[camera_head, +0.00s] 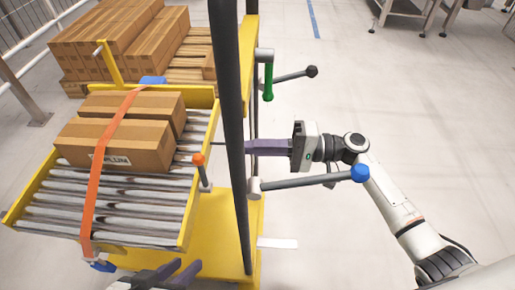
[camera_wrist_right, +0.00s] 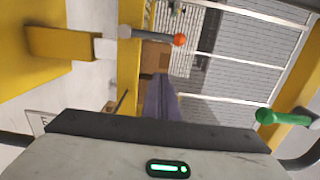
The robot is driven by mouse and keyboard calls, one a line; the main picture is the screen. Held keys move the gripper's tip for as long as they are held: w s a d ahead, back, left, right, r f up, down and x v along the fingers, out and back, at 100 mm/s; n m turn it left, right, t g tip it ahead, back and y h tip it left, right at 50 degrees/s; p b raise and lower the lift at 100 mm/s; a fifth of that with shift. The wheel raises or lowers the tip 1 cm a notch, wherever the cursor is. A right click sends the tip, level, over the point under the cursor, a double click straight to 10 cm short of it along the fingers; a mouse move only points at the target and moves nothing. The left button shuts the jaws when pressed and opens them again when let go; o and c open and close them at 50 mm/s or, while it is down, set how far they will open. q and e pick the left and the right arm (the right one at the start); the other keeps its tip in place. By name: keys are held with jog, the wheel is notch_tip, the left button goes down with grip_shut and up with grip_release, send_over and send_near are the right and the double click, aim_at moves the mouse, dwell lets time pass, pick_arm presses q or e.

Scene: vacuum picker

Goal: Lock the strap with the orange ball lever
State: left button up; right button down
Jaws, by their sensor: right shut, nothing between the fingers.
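The orange ball lever (camera_head: 198,159) stands at the right side of the roller conveyor, its short rod running down to the yellow frame. In the right wrist view the orange ball (camera_wrist_right: 180,40) sits at the end of a grey rod, beyond the fingers. The orange strap (camera_head: 105,150) runs over the cartons and down the conveyor's front. My right gripper (camera_head: 248,147) is shut and empty, pointing left beside the dark post, apart from the lever. Its fingers show in the wrist view (camera_wrist_right: 161,95). My left gripper (camera_head: 172,272) is at the bottom edge, its two fingers apart and empty.
A dark upright post (camera_head: 230,130) stands between my right gripper and the orange lever. A blue ball lever (camera_head: 360,173) reaches out below the right gripper. A green handle (camera_head: 268,80) and black ball lever (camera_head: 311,72) are above. Cartons (camera_head: 118,145) sit on the rollers.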

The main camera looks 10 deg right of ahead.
aim_at(202, 174)
pick_arm(q)
jog(key=shift+w+d+r, duration=0.15)
jog(key=shift+d+r, duration=0.1)
jog(key=shift+r, duration=0.05)
pick_arm(e)
jog(key=s+a, duration=0.2)
jog(key=a, duration=0.5)
pick_arm(q)
jog(key=shift+f+b, duration=0.15)
jog(key=shift+b, duration=0.25)
pick_arm(e)
jog(key=shift+s+a, duration=0.1)
jog(key=shift+s, duration=0.05)
